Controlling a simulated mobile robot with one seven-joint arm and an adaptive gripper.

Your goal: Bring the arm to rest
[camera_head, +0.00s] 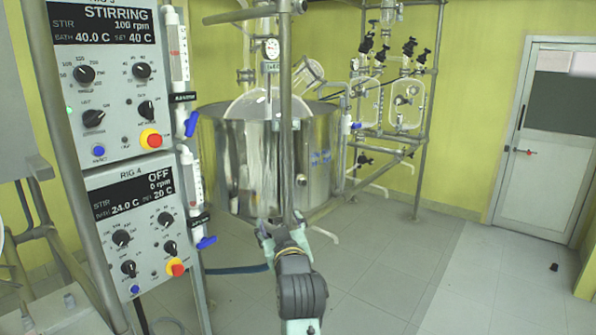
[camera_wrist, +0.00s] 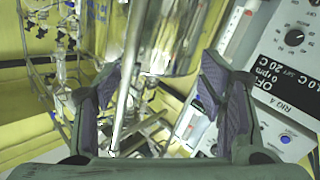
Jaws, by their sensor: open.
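My gripper (camera_head: 272,226) is in the lower middle of the head view, at the end of my dark grey and pale green arm, pointing away into the room. In the wrist view its two purple-padded fingers (camera_wrist: 161,92) stand wide apart with nothing clamped between them. A vertical metal pole (camera_head: 286,110) runs down to the gripper in the head view. In the wrist view the pole (camera_wrist: 130,85) shows in the gap, nearer the left finger. I cannot tell whether the pole is between the fingers or beyond them.
A large steel vessel (camera_head: 225,160) with glassware stands behind the gripper. Two control panels are at left: the upper (camera_head: 105,30) reads STIRRING, the lower, Rig 4 (camera_head: 110,225), reads OFF. A glassware frame (camera_head: 425,120) and a white door (camera_head: 525,170) are at right.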

